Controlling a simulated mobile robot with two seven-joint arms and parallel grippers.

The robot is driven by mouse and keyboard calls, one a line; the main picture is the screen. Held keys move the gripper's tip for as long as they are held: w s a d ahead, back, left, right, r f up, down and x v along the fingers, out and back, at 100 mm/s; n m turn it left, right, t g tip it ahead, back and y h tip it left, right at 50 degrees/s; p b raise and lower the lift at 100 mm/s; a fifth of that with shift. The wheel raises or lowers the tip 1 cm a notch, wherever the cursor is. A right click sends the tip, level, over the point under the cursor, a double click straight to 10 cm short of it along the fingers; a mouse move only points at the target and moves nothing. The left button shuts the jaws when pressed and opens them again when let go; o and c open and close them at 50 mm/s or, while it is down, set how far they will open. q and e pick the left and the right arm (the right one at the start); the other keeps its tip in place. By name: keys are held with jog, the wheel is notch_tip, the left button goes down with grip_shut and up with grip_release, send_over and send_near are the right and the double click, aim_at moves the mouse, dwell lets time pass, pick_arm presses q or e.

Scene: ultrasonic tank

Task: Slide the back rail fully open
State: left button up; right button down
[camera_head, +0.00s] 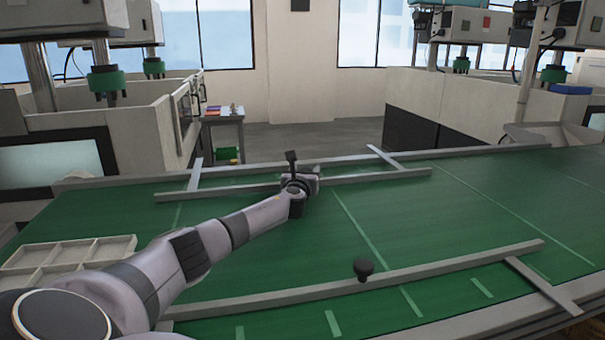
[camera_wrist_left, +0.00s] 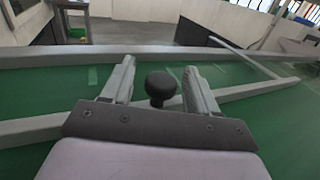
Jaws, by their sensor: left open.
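The back rail (camera_head: 385,177) is a long grey bar lying across the far part of the green table. It also shows in the left wrist view (camera_wrist_left: 30,129). Its round black knob (camera_wrist_left: 160,88) stands between the two fingers of my left gripper (camera_wrist_left: 158,84) in that view, with gaps visible on both sides. In the head view my left gripper (camera_head: 301,178) is at the middle of the back rail and hides part of it. It is open. My right gripper is not in view.
A front rail (camera_head: 450,264) with its own black knob (camera_head: 363,268) crosses the near part of the table. Short grey guide bars (camera_head: 384,157) meet the rails near their ends. A pale divided tray (camera_head: 68,255) sits at the left. The green surface (camera_head: 470,200) at right is clear.

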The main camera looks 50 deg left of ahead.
pick_arm(q)
jog(key=shift+p+v, duration=0.35)
jog(key=shift+v, duration=2)
